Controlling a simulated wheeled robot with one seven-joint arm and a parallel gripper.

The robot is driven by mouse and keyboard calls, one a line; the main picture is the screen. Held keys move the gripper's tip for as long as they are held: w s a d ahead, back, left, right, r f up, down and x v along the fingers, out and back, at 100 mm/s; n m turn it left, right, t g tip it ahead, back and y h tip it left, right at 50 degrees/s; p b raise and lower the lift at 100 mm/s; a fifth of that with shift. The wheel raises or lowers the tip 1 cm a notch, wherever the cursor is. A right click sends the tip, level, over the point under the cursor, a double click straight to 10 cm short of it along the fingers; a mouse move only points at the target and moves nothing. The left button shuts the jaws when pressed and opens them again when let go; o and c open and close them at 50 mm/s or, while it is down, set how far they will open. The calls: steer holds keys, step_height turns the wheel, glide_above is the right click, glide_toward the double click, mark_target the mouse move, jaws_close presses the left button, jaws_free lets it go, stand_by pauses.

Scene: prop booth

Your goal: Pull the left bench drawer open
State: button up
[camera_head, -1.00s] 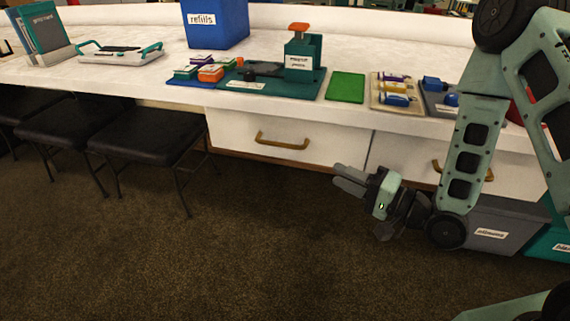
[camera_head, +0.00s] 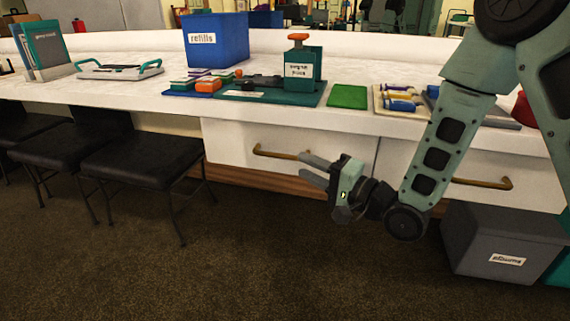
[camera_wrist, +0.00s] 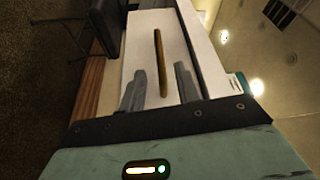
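The left bench drawer (camera_head: 235,140) has a white front and looks shut, set under the bench top. Its brass bar handle (camera_head: 270,153) runs sideways across it, and my gripper covers or borders its right end. My gripper (camera_head: 303,164) is open and empty, with its fingertips at the right end of that handle. In the wrist view the handle (camera_wrist: 158,45) appears upright, and its near end lies between the two spread fingers (camera_wrist: 159,68). Neither finger visibly presses on it. I cannot tell the remaining depth between fingertips and handle.
The right drawer's handle (camera_head: 483,183) is behind my arm. A grey labelled bin (camera_head: 490,240) stands on the floor at the right. Black chairs (camera_head: 140,160) stand at the left. The bench top holds a blue refills box (camera_head: 217,45) and a green mat (camera_head: 348,96). The carpet in front is clear.

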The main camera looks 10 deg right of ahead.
mark_target(285, 156)
steer(key=b+x, duration=0.1)
steer(key=x, duration=0.6)
jaws_close()
